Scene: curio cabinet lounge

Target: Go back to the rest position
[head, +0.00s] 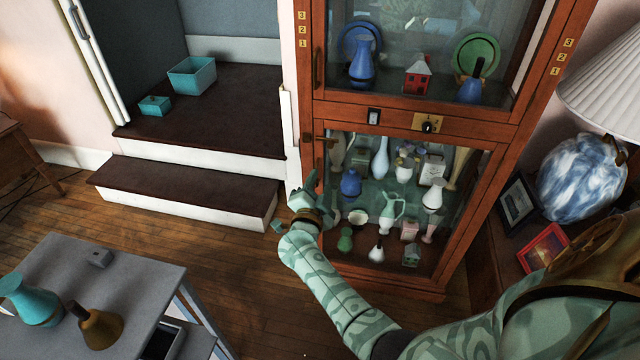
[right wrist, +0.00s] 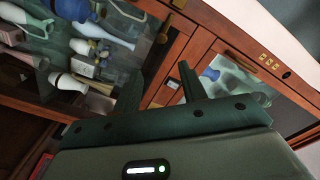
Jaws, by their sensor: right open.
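My right arm reaches in from the lower right of the head view, and its gripper (head: 306,187) is in front of the left side of the wooden curio cabinet (head: 470,129). In the right wrist view the two dark fingers (right wrist: 158,88) stand apart with nothing between them. The cabinet frame (right wrist: 192,60) and glass are beyond the fingers. I cannot tell from these views whether the fingers touch the cabinet. My left gripper is out of view.
The cabinet holds several vases and small houses behind glass. Dark steps (head: 190,180) hold a teal box (head: 192,76). A lamp (head: 582,178) stands right. Wooden floor (head: 235,262) is clear between.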

